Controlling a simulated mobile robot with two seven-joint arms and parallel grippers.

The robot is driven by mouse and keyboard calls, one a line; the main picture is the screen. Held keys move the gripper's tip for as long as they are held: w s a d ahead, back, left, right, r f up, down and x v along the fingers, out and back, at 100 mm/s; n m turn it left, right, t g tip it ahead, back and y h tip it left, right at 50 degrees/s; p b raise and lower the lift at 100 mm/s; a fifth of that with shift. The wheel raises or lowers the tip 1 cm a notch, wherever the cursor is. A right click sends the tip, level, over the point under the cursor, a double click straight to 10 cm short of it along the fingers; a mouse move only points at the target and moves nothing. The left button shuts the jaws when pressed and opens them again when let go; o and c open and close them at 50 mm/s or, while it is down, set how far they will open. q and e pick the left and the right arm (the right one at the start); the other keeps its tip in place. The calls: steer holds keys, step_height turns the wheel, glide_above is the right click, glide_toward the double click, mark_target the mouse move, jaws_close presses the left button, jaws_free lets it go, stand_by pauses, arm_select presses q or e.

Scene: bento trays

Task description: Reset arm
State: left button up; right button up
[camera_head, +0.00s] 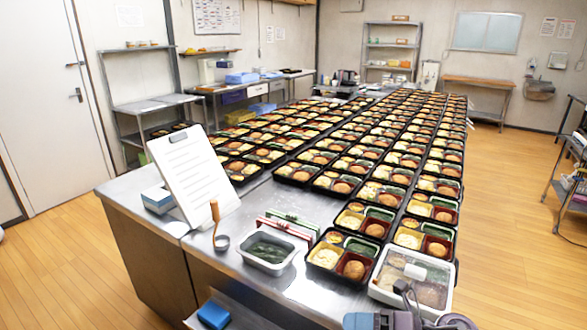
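Part of my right arm shows at the bottom edge right of centre, grey and dark, with a dark narrow end that looks like my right gripper (407,294). It is in front of a white-rimmed tray (380,286) with a clear cover at the near right corner of the steel table. Its fingers are too small and cut off to tell open from shut. I cannot tell whether it touches the tray. My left gripper is not in view.
Rows of black bento trays (322,279) fill the long steel table (250,292). Near its front stand a metal pan (268,250) of green food, a ladle (217,226), red and green holders (290,226) and a leaning white board (190,170).

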steer(key=s+d+f+m+t+h, duration=0.1)
steer(key=d+f+m+t+h, duration=0.4)
steer(key=m, duration=0.7)
steer(key=d+f+m+t+h, duration=0.4)
steer(key=m+t, duration=0.4)
steer(key=m, duration=0.4)
steer(key=s+d+f+m+g+h, duration=0.5)
steer(key=s+d+f+m+h, duration=0.2)
steer(key=s+f+m, duration=0.4)
steer(key=shift+s+d+m+h, duration=0.3)
steer(key=shift+s+d, duration=0.05)
steer(key=shift+c, duration=0.4)
